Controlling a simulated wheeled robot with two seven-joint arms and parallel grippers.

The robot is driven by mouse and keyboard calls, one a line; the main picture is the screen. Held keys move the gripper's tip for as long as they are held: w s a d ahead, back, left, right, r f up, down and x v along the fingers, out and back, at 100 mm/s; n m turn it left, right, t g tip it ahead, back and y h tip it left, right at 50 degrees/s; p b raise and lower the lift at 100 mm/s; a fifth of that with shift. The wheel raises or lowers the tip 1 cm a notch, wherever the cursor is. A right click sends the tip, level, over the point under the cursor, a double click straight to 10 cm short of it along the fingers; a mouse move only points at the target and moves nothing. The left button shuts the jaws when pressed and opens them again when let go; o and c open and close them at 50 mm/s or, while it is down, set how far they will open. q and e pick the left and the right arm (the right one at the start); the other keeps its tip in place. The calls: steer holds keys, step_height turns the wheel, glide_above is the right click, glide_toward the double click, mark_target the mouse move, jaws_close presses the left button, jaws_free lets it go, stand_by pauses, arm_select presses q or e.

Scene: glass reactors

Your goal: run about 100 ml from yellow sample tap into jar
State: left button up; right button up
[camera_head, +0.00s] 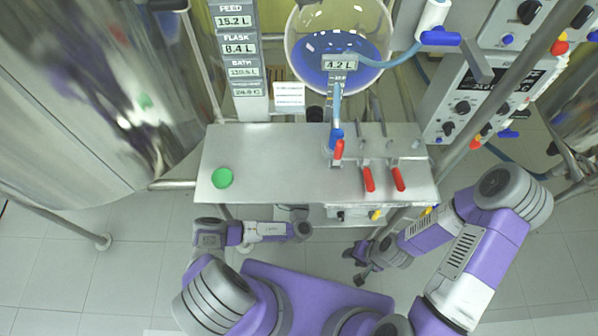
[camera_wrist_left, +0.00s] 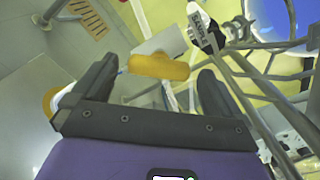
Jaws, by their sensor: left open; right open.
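A yellow tap handle (camera_head: 376,214) shows under the front edge of the steel bench in the head view. In the left wrist view a yellow handle (camera_wrist_left: 158,67) lies between the fingertips of my left gripper (camera_wrist_left: 161,72), which is open. I cannot tell whether the fingers touch it. My left gripper is mostly hidden at the bench's front edge in the head view. My right gripper (camera_head: 357,264) is open and empty, below and in front of the bench. A green round lid or disc (camera_head: 222,178) sits on the bench at left; I cannot make out a jar.
The steel bench (camera_head: 270,160) is mostly bare. Red-handled taps (camera_head: 369,179) stand at its right. A flask of blue liquid (camera_head: 352,45), marked 4.2 L, hangs behind. A large steel vessel (camera_head: 90,90) is at left. A control panel (camera_head: 480,95) is at right.

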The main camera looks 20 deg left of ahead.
arm_select(q)
steer(key=v, duration=0.5)
steer(key=shift+s+p, duration=0.25)
steer(key=shift+p, duration=0.1)
